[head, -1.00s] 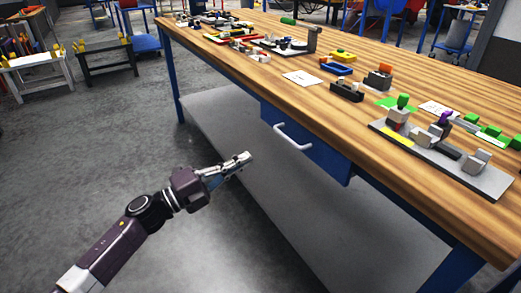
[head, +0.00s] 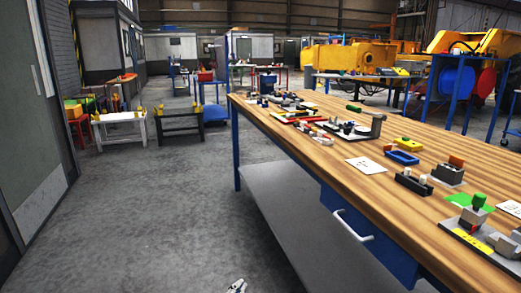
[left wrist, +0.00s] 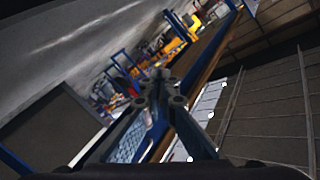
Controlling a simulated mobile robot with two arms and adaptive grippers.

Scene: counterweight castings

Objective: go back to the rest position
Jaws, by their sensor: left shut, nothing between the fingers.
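My left gripper (head: 238,286) shows only as its tip at the bottom edge of the head view, low over the grey floor and left of the workbench. In the left wrist view its fingers (left wrist: 160,88) come together at the tips, shut with nothing between them. The left arm is below the head view's frame. My right gripper is in neither view.
A wooden workbench (head: 330,150) with several castings and fixtures fills the right side. Its blue drawer (head: 370,240) has a white handle (head: 352,226). Small stands (head: 180,130) are at the back left. The concrete floor (head: 140,215) left of the bench is clear.

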